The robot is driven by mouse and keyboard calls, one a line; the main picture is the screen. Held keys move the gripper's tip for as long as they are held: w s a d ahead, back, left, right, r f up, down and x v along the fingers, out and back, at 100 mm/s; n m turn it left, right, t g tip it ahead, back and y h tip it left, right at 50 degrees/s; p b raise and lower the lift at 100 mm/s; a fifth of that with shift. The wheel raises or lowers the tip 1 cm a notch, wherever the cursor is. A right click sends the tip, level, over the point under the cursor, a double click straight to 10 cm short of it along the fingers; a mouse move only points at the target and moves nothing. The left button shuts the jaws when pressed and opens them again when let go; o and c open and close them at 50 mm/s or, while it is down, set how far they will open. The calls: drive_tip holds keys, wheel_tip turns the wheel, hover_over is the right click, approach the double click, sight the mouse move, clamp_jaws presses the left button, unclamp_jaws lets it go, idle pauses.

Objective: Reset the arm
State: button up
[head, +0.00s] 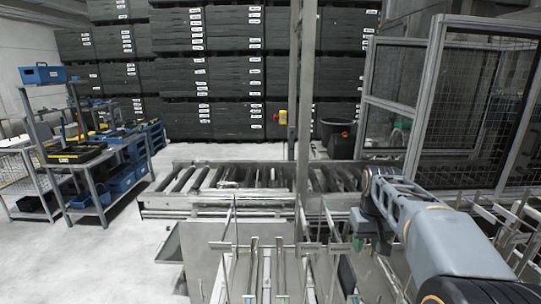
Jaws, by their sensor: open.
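My arm (430,225) reaches in from the lower right of the head view and bends down at its far end. My gripper (362,240) hangs at that end, small and dark, above the metal racks in front of the roller conveyor. Its jaws are open, and I see nothing held between them. The fine shape of its fingertips is hard to make out against the rack behind.
A roller conveyor (240,180) runs across the middle, with an upright metal post (305,100) before it. Slotted racks (265,265) stand below my arm. A mesh fence (490,110) is at right. A tool bench (85,160) stands left, with open floor (115,255) in front.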

drive_tip(key=s+a+f+t+b, duration=0.1)
drive_tip(key=s+a+f+b, duration=0.3)
drive_tip(key=s+f, duration=0.3)
drive_tip(key=s+a+f+t+b, duration=0.2)
drive_tip(key=s+a+f+b, duration=0.2)
drive_tip(key=s+f, duration=0.4)
drive_tip(key=shift+s+f, duration=0.25)
drive_tip(key=shift+s, duration=0.45)
drive_tip(key=shift+d, duration=0.15)
